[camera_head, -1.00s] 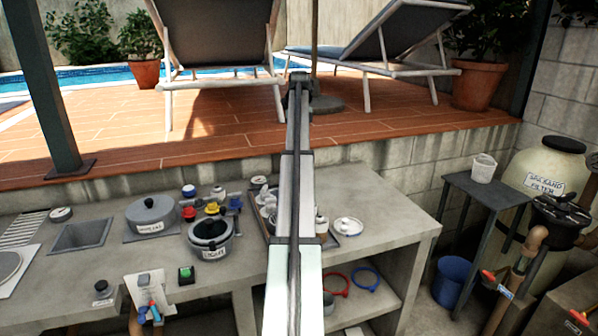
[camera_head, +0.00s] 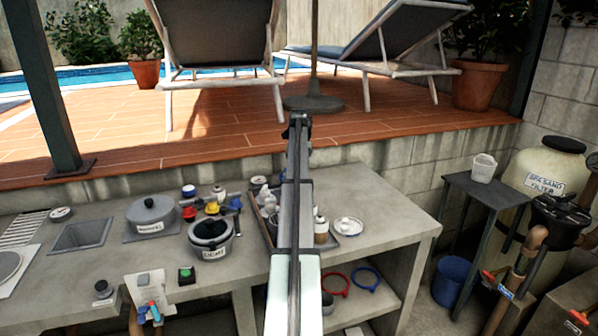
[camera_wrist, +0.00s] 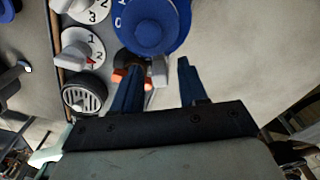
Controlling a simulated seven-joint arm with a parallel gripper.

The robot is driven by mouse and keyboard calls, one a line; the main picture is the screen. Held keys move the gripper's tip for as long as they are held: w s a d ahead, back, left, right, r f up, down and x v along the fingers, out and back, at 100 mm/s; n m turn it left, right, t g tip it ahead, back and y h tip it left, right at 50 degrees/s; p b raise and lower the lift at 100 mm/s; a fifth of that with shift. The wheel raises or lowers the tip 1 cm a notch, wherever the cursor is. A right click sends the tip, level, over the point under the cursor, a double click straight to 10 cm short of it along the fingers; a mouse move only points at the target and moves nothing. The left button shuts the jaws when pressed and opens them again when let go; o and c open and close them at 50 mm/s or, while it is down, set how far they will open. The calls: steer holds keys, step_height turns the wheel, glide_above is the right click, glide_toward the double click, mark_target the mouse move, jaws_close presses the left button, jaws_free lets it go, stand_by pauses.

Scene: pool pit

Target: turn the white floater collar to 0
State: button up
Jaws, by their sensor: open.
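My gripper (camera_wrist: 157,68) shows in the wrist view with its two dark blue fingers apart and nothing clearly held between them. A round blue piece (camera_wrist: 150,28) with white numerals lies just beyond the fingertips. To its left is a white numbered disc (camera_wrist: 96,50) with a pale handle and a red mark near the 1 and 2. Another white numbered disc (camera_wrist: 97,9), cut by the top edge, shows 2 and 3. I cannot tell which is the task's collar; no 0 is clear on either white disc. In the head view my arm hides part of the tray (camera_head: 262,238).
A black slotted round part (camera_wrist: 84,95) sits left of the fingers. A white round piece (camera_head: 348,226) is right of my arm. The counter's right end is bare.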

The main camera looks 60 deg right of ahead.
steer(key=shift+f, duration=0.15)
jaws_close()
stand_by(0.4)
